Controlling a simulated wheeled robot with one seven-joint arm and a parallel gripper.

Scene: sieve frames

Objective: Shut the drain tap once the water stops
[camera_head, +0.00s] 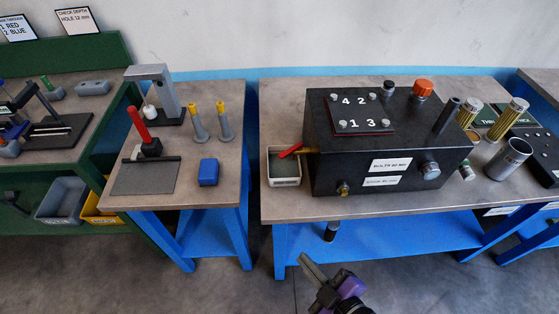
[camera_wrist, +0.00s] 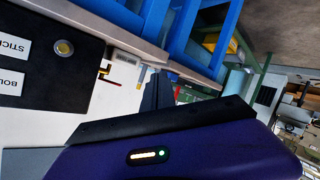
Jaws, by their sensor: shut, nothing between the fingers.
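The drain tap sticks out of the left side of a black box (camera_head: 390,145) on the right bench. It has a short brass pipe (camera_head: 309,150) and a red lever (camera_head: 290,151), which slants down to the left. The lever also shows small in the wrist view (camera_wrist: 104,71). A pale, open catch bin (camera_head: 286,182) stands under the tap. I cannot make out any running water. My gripper (camera_head: 306,262) is shut and empty, in front of the bench and below its top, apart from the tap. In the wrist view its dark fingers (camera_wrist: 156,92) point toward the bench edge.
A brass plug (camera_head: 343,188) sits on the box front, with a silver knob (camera_head: 430,170) to its right. A smaller bench (camera_head: 200,160) with a red-handled tool and blue block stands left, across a gap. Floor in front is clear.

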